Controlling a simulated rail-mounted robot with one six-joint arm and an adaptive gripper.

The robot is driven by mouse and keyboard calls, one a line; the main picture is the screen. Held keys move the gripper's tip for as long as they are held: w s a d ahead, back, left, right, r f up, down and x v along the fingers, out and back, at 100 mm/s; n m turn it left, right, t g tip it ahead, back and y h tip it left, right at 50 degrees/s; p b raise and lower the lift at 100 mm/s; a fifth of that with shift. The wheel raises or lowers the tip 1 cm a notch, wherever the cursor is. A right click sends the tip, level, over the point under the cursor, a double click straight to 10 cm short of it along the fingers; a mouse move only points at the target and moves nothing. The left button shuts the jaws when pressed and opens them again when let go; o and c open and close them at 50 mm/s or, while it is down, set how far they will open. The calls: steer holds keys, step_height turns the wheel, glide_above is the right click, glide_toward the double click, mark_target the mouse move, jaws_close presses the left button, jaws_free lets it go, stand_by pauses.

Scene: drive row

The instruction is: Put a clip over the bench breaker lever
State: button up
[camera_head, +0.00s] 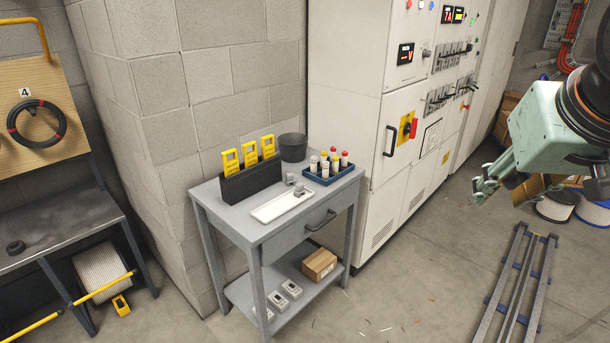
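Several yellow clips (231,162) stand upright in a black rack (251,180) on top of the grey cart (225,211). My gripper (487,184) is at the right of the view, well apart from the cart and in front of the floor at the far right. Its fingers look spread, with nothing visible between them.
A blue tray of capped bottles (328,168) and a dark cup (293,147) stand on the cart. Its lower shelf holds a cardboard box (319,264) and grey devices (291,289). A tall cabinet (350,90) rises behind. A metal rail (520,285) lies on the floor.

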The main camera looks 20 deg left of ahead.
steer(key=w+a+f+n+t+y+p, duration=0.1)
steer(key=w+a, duration=0.3)
steer(key=w, duration=0.6)
steer(key=w+a+f+n+t, duration=0.1)
steer(key=w+a, duration=0.4)
steer(key=w, duration=0.5)
steer(key=w+a+f+n+t+y+p, duration=0.1)
steer(key=w+a+f+y, duration=0.1)
steer(key=w+a+f, duration=0.4)
steer(key=w+a+f+n+t+y, duration=0.1)
steer(key=w+a+f, duration=0.1)
steer(key=w+a, duration=0.7)
steer(key=n+t+y+p, duration=0.2)
steer(key=y, duration=0.4)
glide_toward(301, 188)
steer(key=w+d+r, duration=0.2)
steer(key=w+r, duration=0.4)
steer(key=w, duration=0.2)
steer(key=shift+n+y, duration=0.5)
steer(key=shift+y, duration=0.3)
steer(key=s+a+f, duration=0.1)
steer(key=f, duration=0.1)
steer(key=a+f, duration=0.2)
steer(key=s+a+f+p, duration=0.1)
steer(key=f, duration=0.1)
steer(key=shift+s+a, duration=0.35)
steer(key=shift+s+a+f, duration=0.35)
steer(key=shift+f, duration=0.25)
steer(key=shift+w+a, duration=0.1)
steer(key=shift+x, duration=4.15)
